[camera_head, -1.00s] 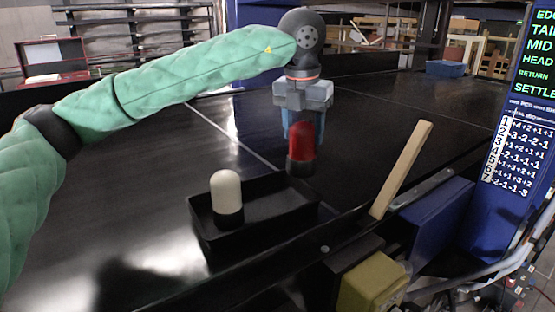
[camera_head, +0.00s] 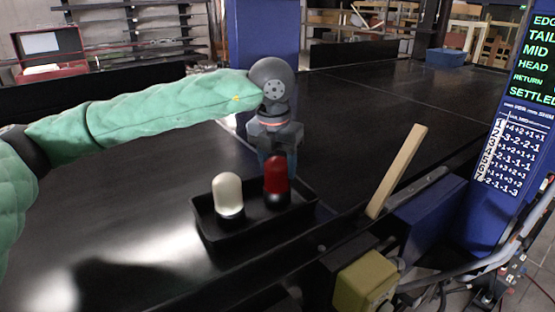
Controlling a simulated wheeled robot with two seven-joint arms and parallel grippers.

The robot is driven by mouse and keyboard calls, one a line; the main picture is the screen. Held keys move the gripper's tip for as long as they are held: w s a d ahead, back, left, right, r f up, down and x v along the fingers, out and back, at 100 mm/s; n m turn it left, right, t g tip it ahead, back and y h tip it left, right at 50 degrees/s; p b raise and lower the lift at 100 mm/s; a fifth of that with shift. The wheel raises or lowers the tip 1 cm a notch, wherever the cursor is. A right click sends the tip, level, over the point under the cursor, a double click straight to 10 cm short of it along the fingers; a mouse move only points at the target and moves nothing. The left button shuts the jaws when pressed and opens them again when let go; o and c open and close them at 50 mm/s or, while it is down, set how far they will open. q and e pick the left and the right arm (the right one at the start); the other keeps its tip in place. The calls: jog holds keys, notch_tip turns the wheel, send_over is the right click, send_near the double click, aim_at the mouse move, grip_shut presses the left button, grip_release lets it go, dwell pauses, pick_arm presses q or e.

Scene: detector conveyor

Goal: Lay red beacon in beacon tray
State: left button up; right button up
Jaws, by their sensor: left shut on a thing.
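The red beacon (camera_head: 276,174) has a red dome on a black base and is upright. My left gripper (camera_head: 277,160) points down and is shut on it; the fingers show behind and beside the dome. The beacon's base is at the right part of the black beacon tray (camera_head: 238,241), within its walls; I cannot tell whether it touches the tray floor. A white beacon (camera_head: 228,194) stands upright in the left part of the same tray. My right gripper does not show.
The tray is on a black conveyor belt (camera_head: 350,110). A wooden bar (camera_head: 397,171) leans up at the right, beside a yellow box (camera_head: 364,282) and a blue post with a screen (camera_head: 533,60). A blue bin (camera_head: 445,57) and a red case (camera_head: 50,52) are farther back.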

pick_arm(q)
jog(key=shift+f, duration=0.2)
jog(key=shift+f, duration=0.1)
jog(key=o, duration=1.1)
